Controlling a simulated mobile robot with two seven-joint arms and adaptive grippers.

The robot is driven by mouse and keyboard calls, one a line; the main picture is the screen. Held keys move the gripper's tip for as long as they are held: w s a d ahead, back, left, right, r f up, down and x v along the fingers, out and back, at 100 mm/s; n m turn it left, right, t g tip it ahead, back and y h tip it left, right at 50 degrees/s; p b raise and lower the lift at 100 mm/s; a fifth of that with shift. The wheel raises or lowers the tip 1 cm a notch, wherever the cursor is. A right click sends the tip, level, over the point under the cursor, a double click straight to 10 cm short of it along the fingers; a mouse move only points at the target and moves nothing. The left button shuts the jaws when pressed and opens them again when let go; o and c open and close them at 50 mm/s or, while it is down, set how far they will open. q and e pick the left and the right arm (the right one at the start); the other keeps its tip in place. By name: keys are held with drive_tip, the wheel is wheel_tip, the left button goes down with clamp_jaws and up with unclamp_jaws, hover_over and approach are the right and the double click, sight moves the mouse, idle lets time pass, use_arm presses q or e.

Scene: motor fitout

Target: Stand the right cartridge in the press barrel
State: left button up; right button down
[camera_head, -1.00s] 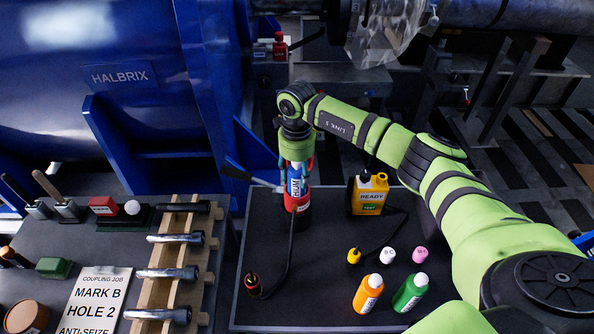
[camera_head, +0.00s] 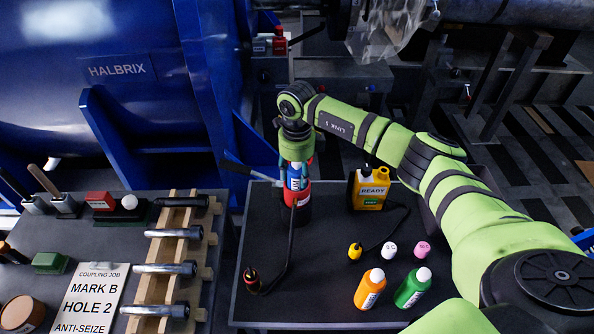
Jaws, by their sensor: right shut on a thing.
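My right gripper (camera_head: 296,160) points down at the middle of the view, its red-and-teal fingers shut on a blue and white cartridge (camera_head: 294,184). The cartridge is upright, with its lower end inside or behind the rim of the press barrel (camera_head: 303,196), a red and black upright cylinder with a white label. How deep it sits cannot be told, as the fingers and the barrel wall hide part of it. Orange (camera_head: 370,288) and green (camera_head: 412,287) cartridges with pale caps stand at the front of the dark table. My left gripper is not in view.
Yellow (camera_head: 355,251), white (camera_head: 389,249) and pink (camera_head: 422,248) small pieces stand behind the two cartridges. A black cable (camera_head: 292,245) crosses the table. A wooden rack (camera_head: 161,275) with bolts lies left.

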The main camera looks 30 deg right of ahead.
drive_tip(key=shift+f+b, duration=0.55)
drive_tip(key=shift+f, duration=0.2)
drive_tip(key=c, duration=0.5)
unclamp_jaws()
drive_tip(key=shift+c, duration=0.2)
wheel_tip(320, 180, up, 12)
